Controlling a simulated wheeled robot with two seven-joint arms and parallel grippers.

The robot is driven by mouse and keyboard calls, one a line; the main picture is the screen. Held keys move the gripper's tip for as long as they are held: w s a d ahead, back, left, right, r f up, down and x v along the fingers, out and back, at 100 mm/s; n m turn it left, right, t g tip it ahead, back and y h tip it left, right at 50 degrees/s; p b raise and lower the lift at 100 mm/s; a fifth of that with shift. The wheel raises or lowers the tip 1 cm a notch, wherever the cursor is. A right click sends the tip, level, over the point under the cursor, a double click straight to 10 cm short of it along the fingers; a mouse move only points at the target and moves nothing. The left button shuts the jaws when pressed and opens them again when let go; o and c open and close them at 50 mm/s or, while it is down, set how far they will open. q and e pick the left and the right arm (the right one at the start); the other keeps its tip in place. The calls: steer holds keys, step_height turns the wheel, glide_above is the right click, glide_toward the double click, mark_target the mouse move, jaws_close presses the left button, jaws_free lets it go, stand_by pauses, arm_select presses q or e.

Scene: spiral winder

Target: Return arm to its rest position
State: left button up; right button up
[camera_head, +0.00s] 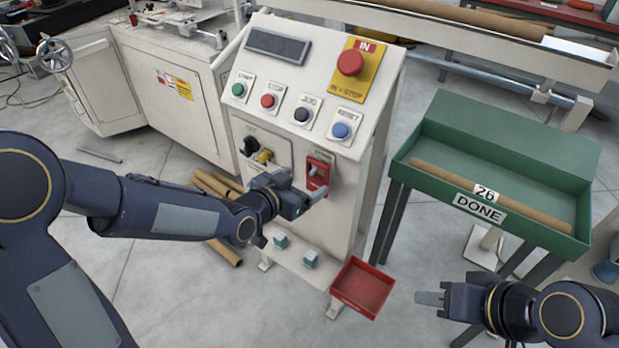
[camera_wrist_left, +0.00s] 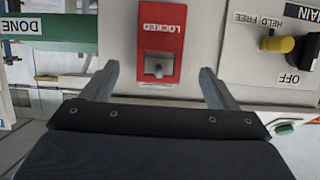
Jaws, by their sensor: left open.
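My left arm reaches in from the left to the front of the white control cabinet (camera_head: 300,100). Its left gripper (camera_head: 308,203) is open and empty, just in front of the panel below the red switch plate (camera_head: 317,172). In the left wrist view, the red plate (camera_wrist_left: 161,42) shows between the spread fingers, its label "LOCKED" upside down and a small grey lever on it. No contact with the lever is visible. My right gripper (camera_head: 430,298) is at the lower right, with no object visible in it; its finger gap cannot be made out.
The yellow-handled selector (camera_head: 264,156) is left of the red plate. An empty red tray (camera_head: 362,287) is below the cabinet. The green "DONE" bin (camera_head: 550,165) holds a brown tube (camera_head: 520,205) tagged 26. Brown tubes (camera_head: 215,185) lie on the floor behind my left arm.

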arm_select(q)
steer(key=s+a+r+n+g+y, duration=0.1)
steer(key=s+a+r+n+y, duration=0.1)
steer(key=s+a, duration=0.4)
steer(key=s+a+r+n+g+y, duration=0.1)
steer(key=s+a+n+y, duration=0.15)
steer(key=a, duration=0.55)
steer(key=s+a+n+g, duration=0.2)
steer(key=s+a, duration=0.1)
steer(key=s, duration=0.7)
steer(key=s+a+n+g, duration=0.2)
steer(key=s+n, duration=0.1)
steer(key=s, duration=0.6)
step_height(320, 180, up, 12)
steer(key=p, duration=1.2)
steer(key=shift+m, duration=0.35)
steer(key=shift+s, duration=0.1)
